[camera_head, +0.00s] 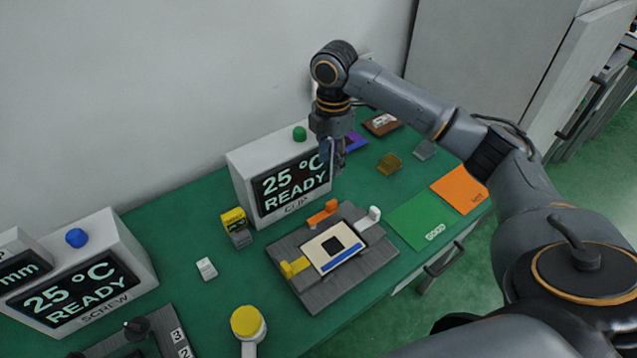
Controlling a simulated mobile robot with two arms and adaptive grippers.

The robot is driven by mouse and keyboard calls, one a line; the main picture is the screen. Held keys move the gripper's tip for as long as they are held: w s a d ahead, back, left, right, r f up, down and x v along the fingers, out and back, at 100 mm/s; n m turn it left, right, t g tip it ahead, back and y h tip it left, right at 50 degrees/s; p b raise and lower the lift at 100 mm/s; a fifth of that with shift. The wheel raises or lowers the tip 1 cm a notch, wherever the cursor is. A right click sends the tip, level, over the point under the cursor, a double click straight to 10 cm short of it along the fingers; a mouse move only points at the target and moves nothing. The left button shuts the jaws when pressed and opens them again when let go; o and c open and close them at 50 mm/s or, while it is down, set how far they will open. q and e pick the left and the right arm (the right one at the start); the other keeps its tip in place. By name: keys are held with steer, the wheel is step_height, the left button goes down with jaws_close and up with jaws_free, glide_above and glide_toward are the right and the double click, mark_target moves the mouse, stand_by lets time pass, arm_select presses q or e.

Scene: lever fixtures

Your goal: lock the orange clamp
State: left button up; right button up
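The orange clamp (323,212) is at the back edge of a dark grey fixture plate (315,297) on the green table. A cream board (316,247) with a black square and a blue strip lies on the plate. A yellow clamp (293,268) is at its left and a white clamp (374,215) at its right. I cannot tell how each clamp is set. My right gripper (338,170) points down above and behind the orange clamp, apart from it, in front of the CLIP box. Its fingers are too small to judge. My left gripper is out of view.
The CLIP display box (243,171) stands behind the fixture and a SCREW box (140,262) at the left. A green GOOD mat (415,215) and an orange mat (462,184) lie right. A yellow-topped button (246,321) stands in front. Small yellow (233,219) and white (206,268) parts lie left.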

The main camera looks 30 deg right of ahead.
steer(key=p, duration=0.1)
glide_above(332, 202)
steer(key=f, duration=0.5)
steer(key=shift+s+f, duration=0.2)
steer(key=shift+f, duration=0.05)
step_height(332, 202, down, 6)
steer(key=shift+w+f+p, duration=0.1)
steer(key=shift+w+p, duration=0.05)
steer(key=shift+p, duration=0.2)
steer(key=shift+f, duration=0.7)
steer(key=c, duration=0.5)
jaws_close()
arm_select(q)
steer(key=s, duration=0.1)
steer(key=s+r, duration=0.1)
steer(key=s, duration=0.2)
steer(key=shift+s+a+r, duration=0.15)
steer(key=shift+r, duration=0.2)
